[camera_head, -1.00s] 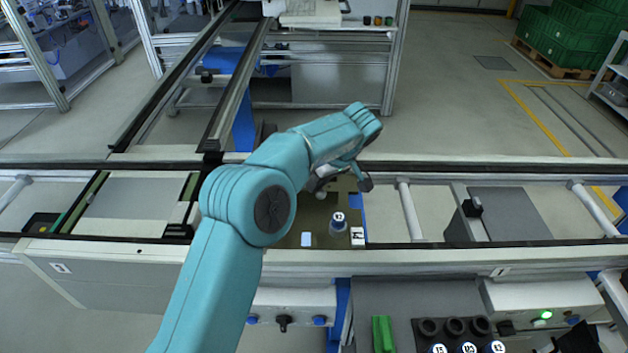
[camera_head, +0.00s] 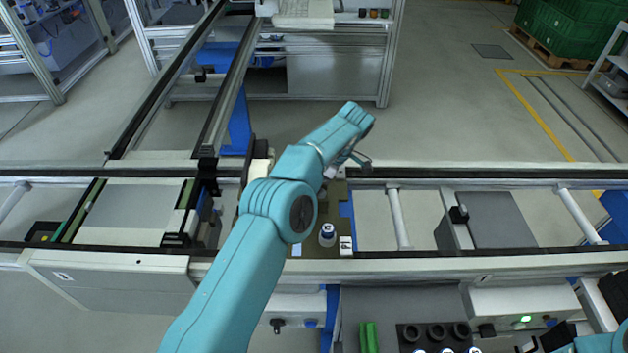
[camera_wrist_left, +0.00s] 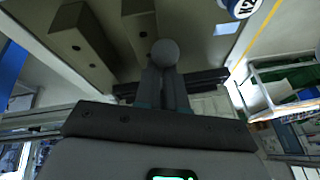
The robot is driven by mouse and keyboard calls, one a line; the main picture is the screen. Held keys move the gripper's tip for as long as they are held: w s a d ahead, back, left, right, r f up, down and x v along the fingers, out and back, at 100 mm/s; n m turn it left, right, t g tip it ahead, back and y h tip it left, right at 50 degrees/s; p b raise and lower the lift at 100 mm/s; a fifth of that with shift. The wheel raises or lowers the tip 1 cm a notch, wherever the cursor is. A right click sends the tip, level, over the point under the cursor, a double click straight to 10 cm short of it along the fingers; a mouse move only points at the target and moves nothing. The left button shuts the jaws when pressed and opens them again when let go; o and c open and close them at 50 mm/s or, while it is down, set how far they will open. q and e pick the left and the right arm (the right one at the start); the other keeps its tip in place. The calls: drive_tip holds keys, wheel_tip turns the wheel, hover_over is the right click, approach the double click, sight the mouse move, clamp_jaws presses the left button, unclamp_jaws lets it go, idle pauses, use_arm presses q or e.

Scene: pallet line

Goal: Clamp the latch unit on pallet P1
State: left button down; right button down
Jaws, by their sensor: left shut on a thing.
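The pallet (camera_head: 333,207), an olive plate, lies on the line in the head view, partly covered by my left arm. My left gripper (camera_head: 350,165) is over its far side. In the left wrist view its fingers (camera_wrist_left: 165,75) are together on a grey ball knob (camera_wrist_left: 168,50). Dark blocks with holes (camera_wrist_left: 80,42) stand beyond it; I cannot tell how the knob joins them. A white and blue capped part (camera_head: 327,235) stands upright on the pallet's near side. My right gripper (camera_head: 555,335) shows only as a dark shape at the bottom right edge.
Conveyor rails (camera_head: 450,172) run along the far side of the pallet. A grey box (camera_head: 505,218) stands to the right. A holder with dark round sockets (camera_head: 435,333) and green bars (camera_head: 369,338) are at the near edge. Rollers and gaps lie right of the pallet.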

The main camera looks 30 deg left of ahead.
use_arm(q)
drive_tip(key=shift+w+d+f, duration=0.1)
drive_tip(key=shift+d+f, duration=0.05)
drive_tip(key=shift+d, duration=0.05)
drive_tip(key=c, duration=1.2)
unclamp_jaws()
drive_tip(key=shift+a, duration=0.1)
